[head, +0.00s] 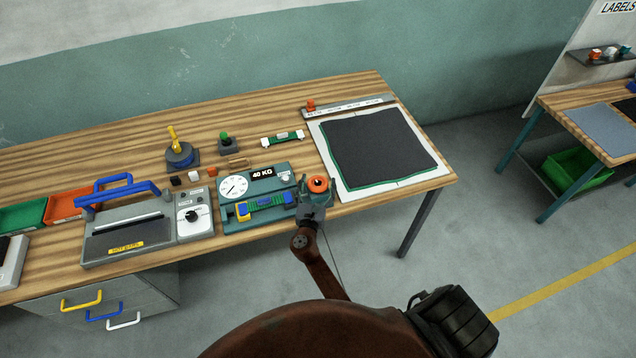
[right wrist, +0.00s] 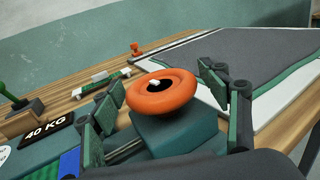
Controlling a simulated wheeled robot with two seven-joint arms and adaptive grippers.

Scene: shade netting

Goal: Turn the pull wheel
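The pull wheel (head: 318,183) is a small orange ring with a dark centre and a white mark. It sits at the right end of the teal tester (head: 285,178), which has a white dial (head: 233,188) and a 40 KG sign. My right gripper (head: 315,190) is over the wheel. In the right wrist view, the wheel (right wrist: 150,101) lies between the two spread fingers of my right gripper (right wrist: 160,84). The fingers are close to its rim on both sides; I cannot tell whether either touches. My left gripper is not in view.
A black net sheet (head: 375,148) lies on a white board right of the tester. A grey sealer (head: 125,235) with a blue handle stands to the left. A yellow-handled tool (head: 180,153) and a green-knobbed block (head: 227,146) stand behind. The table's front edge is near the tester.

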